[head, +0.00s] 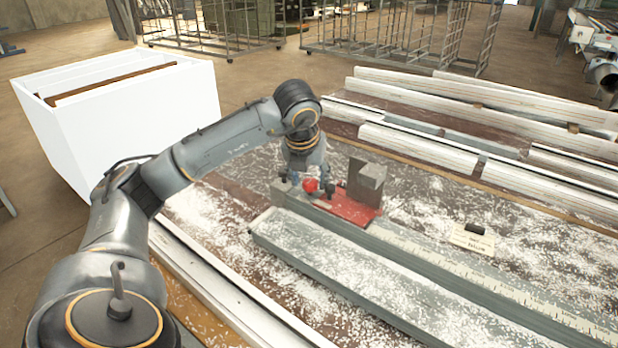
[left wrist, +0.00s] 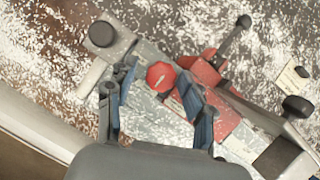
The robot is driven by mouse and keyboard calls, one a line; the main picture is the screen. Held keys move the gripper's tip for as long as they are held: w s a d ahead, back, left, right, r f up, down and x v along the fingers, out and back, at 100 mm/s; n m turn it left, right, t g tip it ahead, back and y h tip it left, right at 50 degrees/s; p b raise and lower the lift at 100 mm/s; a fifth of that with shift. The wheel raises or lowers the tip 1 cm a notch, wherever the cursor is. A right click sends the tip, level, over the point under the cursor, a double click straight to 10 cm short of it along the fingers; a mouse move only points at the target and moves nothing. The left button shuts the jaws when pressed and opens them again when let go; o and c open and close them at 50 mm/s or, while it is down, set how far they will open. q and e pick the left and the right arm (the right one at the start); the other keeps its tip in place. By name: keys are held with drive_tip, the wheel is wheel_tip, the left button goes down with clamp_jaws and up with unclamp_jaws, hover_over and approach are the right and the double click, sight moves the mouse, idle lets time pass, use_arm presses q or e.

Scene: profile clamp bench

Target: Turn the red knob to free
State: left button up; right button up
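The red knob (head: 311,186) sits on the clamp bench by the red clamp plate (head: 352,209). In the left wrist view the knob (left wrist: 161,76) is round, with a small pale mark on its face. My left gripper (head: 306,180) is above the bench at the knob, pointing down. In the left wrist view its two blue-grey fingers (left wrist: 158,82) are apart, with the knob showing between their tips. I cannot tell whether a finger touches it. The red clamp plate (left wrist: 226,118) lies to the right of the knob. My right gripper is out of view.
A grey upright block (head: 366,182) stands by the red plate. A long scale rail (head: 480,282) and a grey profile (head: 340,272) run toward the lower right. Black-knobbed levers (left wrist: 234,35) stand near the fingers. A small label (head: 472,239) lies right. White shavings cover the bench.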

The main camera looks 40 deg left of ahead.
use_arm(q)
drive_tip(key=shift+d, duration=0.1)
drive_tip(key=v, duration=0.8)
idle(0.5)
